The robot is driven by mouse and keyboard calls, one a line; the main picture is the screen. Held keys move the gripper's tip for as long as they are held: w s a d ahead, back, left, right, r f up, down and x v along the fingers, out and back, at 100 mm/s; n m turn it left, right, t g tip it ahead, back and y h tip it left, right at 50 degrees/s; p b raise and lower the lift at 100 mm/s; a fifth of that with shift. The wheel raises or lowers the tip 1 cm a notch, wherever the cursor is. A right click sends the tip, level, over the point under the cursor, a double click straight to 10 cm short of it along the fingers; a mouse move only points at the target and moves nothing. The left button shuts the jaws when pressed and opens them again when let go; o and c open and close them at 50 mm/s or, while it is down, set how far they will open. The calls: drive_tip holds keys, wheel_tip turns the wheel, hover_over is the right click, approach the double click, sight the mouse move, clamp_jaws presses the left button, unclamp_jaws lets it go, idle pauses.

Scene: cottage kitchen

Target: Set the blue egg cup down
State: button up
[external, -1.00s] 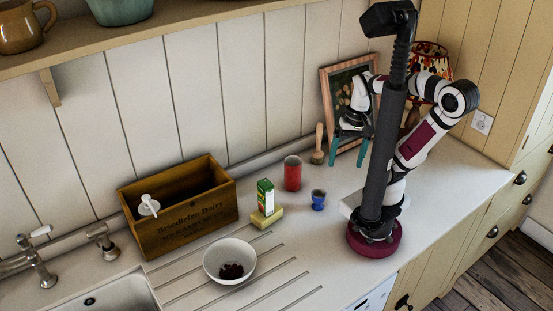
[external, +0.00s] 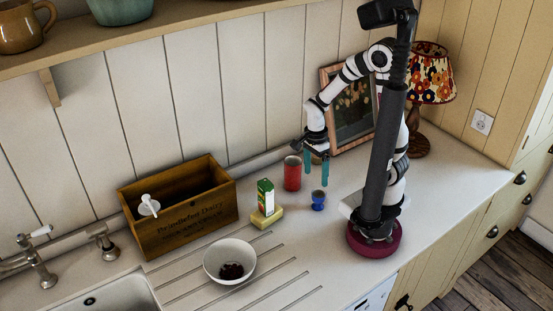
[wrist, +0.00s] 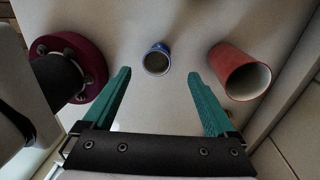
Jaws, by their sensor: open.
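The blue egg cup (external: 318,201) stands upright on the pale worktop, to the right of and in front of a red cup. It also shows in the wrist view (wrist: 157,60), with its open top towards the camera, beyond and between my fingertips. My gripper (external: 317,170) is open and empty, pointing down above the worktop, a little above and behind the egg cup. Its two green fingers (wrist: 163,74) stand wide apart in the wrist view and do not touch the cup.
The red cup (external: 292,174) stands close to my gripper's left. A small carton (external: 265,194) and a yellow sponge (external: 266,218) are further left, then a wooden crate (external: 185,215) and a white bowl (external: 229,252). A framed picture (external: 351,110) and a lamp (external: 430,75) stand behind.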

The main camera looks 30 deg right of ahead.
sight(318, 190)
drive_tip(key=f, duration=0.2)
drive_tip(key=s+f, duration=0.1)
drive_tip(key=f, duration=0.5)
drive_tip(key=shift+s+d+f, duration=0.15)
drive_tip(key=shift+d+f, duration=0.1)
clamp_jaws()
drive_tip(key=shift+r, duration=0.65)
wheel_tip(318, 190, up, 3)
drive_tip(key=shift+r, duration=0.15)
drive_tip(key=s+d+r, duration=0.2)
drive_tip(key=d+r, duration=0.5)
drive_tip(key=d, duration=0.4)
drive_tip(key=w+a+r+n, duration=0.2)
drive_tip(key=w+r+n, duration=0.5)
drive_tip(key=w+n, duration=0.1)
drive_tip(key=w+a+r+n+t+h, duration=0.1)
drive_tip(key=w+a+r+n, duration=0.2)
drive_tip(key=w+r+n, duration=0.4)
drive_tip(key=n, duration=0.3)
drive_tip(key=shift+w, duration=0.35)
